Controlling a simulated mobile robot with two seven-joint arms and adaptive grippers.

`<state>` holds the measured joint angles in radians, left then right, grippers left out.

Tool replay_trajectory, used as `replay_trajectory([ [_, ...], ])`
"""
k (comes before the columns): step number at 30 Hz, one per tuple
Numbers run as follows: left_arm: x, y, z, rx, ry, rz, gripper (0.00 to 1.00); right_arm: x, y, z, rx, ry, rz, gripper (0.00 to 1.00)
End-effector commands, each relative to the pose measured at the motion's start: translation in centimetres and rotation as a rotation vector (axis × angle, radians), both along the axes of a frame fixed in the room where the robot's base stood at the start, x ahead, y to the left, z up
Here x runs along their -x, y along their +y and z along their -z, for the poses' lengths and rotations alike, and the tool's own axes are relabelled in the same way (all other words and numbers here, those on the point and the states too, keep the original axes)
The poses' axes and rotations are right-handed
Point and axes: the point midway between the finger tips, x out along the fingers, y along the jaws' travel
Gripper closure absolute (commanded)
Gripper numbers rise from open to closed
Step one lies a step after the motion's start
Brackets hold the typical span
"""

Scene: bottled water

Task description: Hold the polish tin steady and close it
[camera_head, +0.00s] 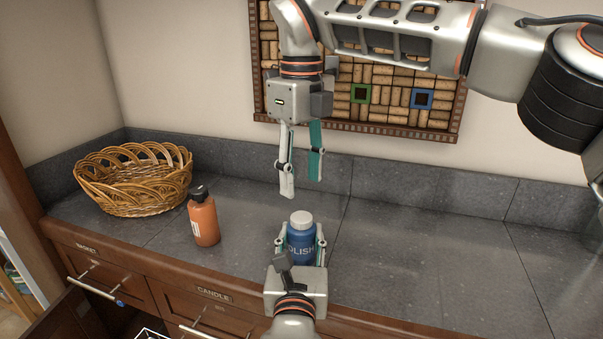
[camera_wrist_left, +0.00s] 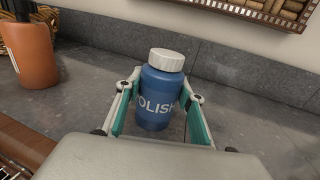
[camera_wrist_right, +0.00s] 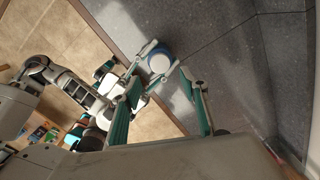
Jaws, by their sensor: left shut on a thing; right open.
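The polish tin is a blue bottle-shaped container (camera_head: 301,246) with a white cap (camera_head: 301,219), upright on the grey counter. My left gripper (camera_head: 301,250) is shut on its body from the front; the left wrist view shows the blue body (camera_wrist_left: 158,92) between the two fingers and the white cap (camera_wrist_left: 166,59) clear above them. The cap sits on top of the tin; whether it is tight cannot be told. My right gripper (camera_head: 302,192) is open and empty, pointing down above the tin. In the right wrist view the white cap (camera_wrist_right: 160,63) shows beyond its fingers.
An orange bottle with a black top (camera_head: 203,220) stands left of the tin. A wicker basket (camera_head: 135,180) is at the back left. A cork board (camera_head: 400,95) hangs on the wall behind. The counter (camera_head: 430,260) right of the tin is clear. A drawer (camera_head: 85,315) stands open at lower left.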

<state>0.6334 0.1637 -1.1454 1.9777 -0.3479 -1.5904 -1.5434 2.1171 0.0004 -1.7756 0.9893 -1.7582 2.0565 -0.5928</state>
Motion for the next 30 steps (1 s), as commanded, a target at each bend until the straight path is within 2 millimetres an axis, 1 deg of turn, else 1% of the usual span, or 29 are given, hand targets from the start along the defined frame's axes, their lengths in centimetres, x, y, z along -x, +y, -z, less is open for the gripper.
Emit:
replay_trajectory([
  [4, 0.0, 0.0, 0.0, 0.0, 0.0, 0.0, 1.0, 0.0, 0.0, 0.3, 0.001, 0.001, 0.0, 0.56],
  [7, 0.0, 0.0, 0.0, 0.0, 0.0, 0.0, 1.0, 0.0, 0.0, 1.1, 0.0, 0.001, -0.001, 0.56],
  [15, 0.0, 0.0, 0.0, 0.0, 0.0, 0.0, 1.0, 0.0, 0.0, 5.1, 0.0, 0.004, 0.0, 0.56],
  [21, 0.0, 0.0, 0.0, 0.0, 0.0, 0.0, 1.0, 0.0, 0.0, 7.3, -0.001, 0.001, 0.0, 0.56],
  [25, 0.0, 0.0, 0.0, 0.0, 0.0, 0.0, 1.0, 0.0, 0.0, 7.9, -0.001, 0.001, 0.002, 0.56],
  [30, 0.0, 0.0, 0.0, 0.0, 0.0, 0.0, 1.0, 0.0, 0.0, 8.0, -0.001, -0.001, 0.003, 0.56],
])
